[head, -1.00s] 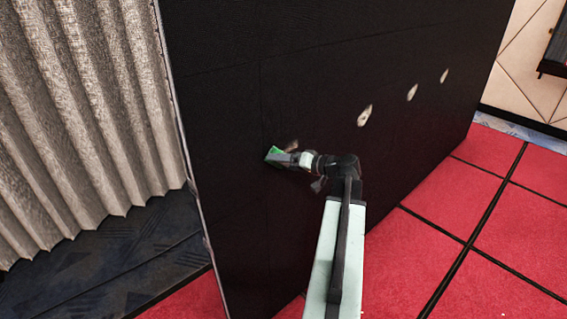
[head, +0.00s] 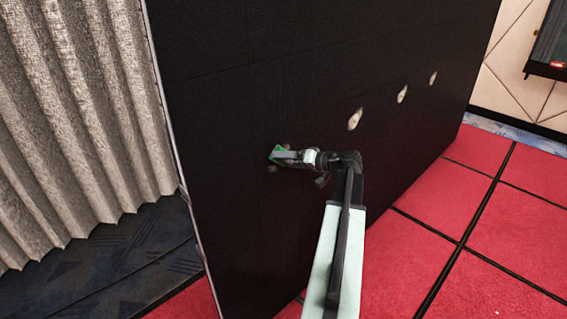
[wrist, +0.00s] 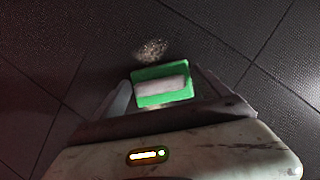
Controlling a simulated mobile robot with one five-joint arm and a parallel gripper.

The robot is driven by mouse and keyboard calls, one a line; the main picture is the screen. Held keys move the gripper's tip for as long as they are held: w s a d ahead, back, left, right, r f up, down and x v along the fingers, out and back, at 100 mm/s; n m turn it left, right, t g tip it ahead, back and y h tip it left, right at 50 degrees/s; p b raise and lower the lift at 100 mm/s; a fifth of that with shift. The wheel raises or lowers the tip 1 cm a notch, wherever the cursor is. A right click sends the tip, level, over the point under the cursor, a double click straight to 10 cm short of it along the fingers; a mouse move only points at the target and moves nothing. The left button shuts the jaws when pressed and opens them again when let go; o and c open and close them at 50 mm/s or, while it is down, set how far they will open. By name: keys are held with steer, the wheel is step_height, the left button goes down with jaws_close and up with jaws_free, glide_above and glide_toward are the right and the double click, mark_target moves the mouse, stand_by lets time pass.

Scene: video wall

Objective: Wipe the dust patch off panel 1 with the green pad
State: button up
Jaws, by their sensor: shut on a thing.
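My gripper (head: 287,155) is shut on the green pad (head: 277,153), close to the black wall near its left end. In the wrist view, the pad (wrist: 147,101) is a green rectangle with a pale block on its back, between the two fingers. A light brown dust patch (wrist: 151,49) shows on the dark panel (wrist: 75,75), just beyond the pad's upper edge and not covered by it. In the head view this patch is mostly hidden around the gripper. I cannot tell whether the pad touches the panel.
Several pale patches sit further right along the black wall, the nearest at mid-height (head: 355,118). A grey pleated curtain (head: 75,120) hangs left of the wall. Red floor tiles (head: 430,220) lie clear on the right. A dark screen (head: 552,45) is at the far upper right.

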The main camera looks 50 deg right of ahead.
steer(key=d, duration=0.6)
steer(key=shift+s, duration=0.2)
stand_by(0.4)
steer(key=a, duration=0.3)
steer(key=shift+w+a, duration=0.1)
steer(key=shift+a, duration=0.1)
steer(key=shift+w+a, duration=0.2)
steer(key=shift+a, duration=2)
steer(key=shift+w+a, duration=0.15)
steer(key=shift+a, duration=2)
steer(key=s, duration=0.6)
steer(key=shift+s+a, duration=0.1)
